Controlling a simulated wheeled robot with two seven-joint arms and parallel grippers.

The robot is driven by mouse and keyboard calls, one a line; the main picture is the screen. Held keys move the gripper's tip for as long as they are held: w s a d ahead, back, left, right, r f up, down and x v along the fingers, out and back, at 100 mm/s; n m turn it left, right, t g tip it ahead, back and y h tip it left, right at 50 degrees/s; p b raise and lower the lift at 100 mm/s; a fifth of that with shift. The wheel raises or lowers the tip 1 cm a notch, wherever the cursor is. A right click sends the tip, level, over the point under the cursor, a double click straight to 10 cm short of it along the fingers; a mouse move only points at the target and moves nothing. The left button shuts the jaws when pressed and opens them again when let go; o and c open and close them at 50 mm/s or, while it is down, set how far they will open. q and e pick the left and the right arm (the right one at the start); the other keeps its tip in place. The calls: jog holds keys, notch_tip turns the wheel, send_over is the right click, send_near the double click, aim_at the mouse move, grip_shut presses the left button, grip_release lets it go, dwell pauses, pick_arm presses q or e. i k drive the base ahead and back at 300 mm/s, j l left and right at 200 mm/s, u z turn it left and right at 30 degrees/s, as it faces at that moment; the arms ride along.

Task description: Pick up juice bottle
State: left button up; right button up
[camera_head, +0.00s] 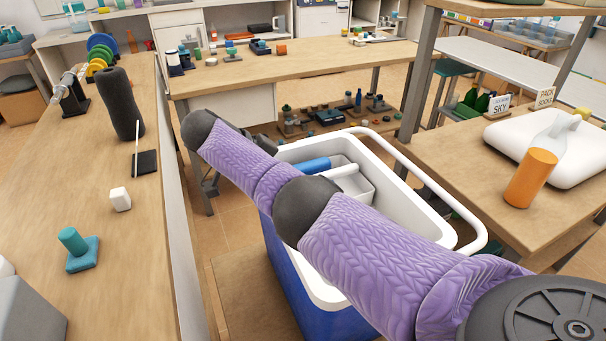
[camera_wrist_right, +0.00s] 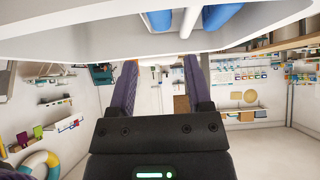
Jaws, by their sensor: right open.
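The bottle does not show in that view. My left gripper is not in view.
A blue cooler (camera_head: 283,262) with a white rim and raised handle stands under my right arm, holding blue and white items. A white cushion-like object (camera_head: 500,137) lies behind the bottle. A long wooden counter (camera_head: 130,270) runs along the left. Bare table surrounds the bottle's front.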

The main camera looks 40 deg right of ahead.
aim_at(547, 150)
jog(key=z, duration=2.7)
